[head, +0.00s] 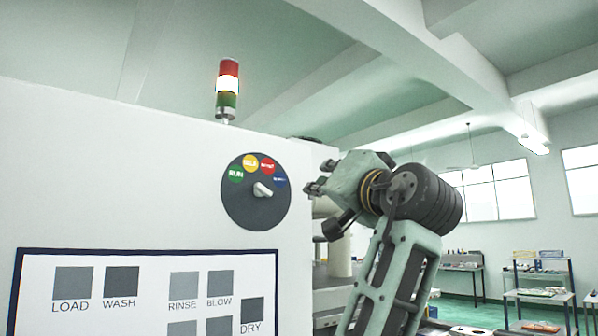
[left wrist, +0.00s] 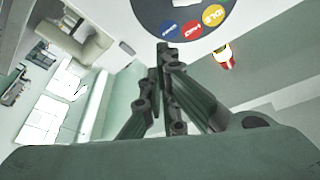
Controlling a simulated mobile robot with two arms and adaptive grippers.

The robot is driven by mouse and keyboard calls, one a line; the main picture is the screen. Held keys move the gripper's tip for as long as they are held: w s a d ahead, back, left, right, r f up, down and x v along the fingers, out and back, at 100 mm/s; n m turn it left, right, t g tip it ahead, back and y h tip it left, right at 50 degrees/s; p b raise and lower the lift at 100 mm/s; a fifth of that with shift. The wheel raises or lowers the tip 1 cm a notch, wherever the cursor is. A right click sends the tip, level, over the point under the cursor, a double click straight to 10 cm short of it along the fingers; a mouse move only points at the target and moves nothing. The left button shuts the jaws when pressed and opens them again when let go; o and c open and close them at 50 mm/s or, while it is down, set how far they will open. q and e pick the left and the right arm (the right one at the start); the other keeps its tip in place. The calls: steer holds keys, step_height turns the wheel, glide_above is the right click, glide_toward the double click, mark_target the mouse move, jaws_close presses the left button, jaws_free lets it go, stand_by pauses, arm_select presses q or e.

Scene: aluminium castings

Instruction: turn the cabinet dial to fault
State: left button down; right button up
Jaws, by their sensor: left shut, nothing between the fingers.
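The round dark dial (head: 240,205) is on the white cabinet's face, with green, yellow, red and blue label discs along its upper edge. The red disc (head: 267,165) lies between yellow and blue. A small white knob (head: 263,190) sticks out of the dial; which label it points at is not clear. My left gripper (head: 312,187) is just right of the dial, apart from the knob, shut and empty. My right gripper does not show.
A framed panel (head: 150,254) with grey squares is on the cabinet (head: 120,170) below the dial. A red, white and green signal lamp (head: 228,88) stands on top. Workbenches (head: 540,278) stand far off at the right. The cabinet face around the dial is clear.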

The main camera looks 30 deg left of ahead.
mark_target(262, 190)
arm_select(q)
steer(key=shift+n+g+y, duration=0.3)
steer(key=shift+n, duration=0.2)
steer(key=a+r+p, duration=0.1)
steer(key=a+p, duration=0.1)
steer(key=a, duration=0.1)
steer(key=w+a+r+p, duration=0.1)
steer(key=a+p, duration=0.1)
steer(key=a, duration=0.1)
steer(key=w+a+r+p, duration=0.1)
steer(key=a+p, duration=0.1)
steer(key=shift+a+r+p, duration=0.35)
steer(key=shift+a+p, duration=0.05)
steer(key=shift+s+f, duration=0.15)
steer(key=shift+f, duration=0.2)
steer(key=shift+s+f+p, duration=0.2)
steer(key=shift+f+p, duration=0.15)
steer(key=shift+f, duration=0.15)
steer(key=shift+s+a+f, duration=0.1)
steer(key=shift+s+f, duration=0.1)
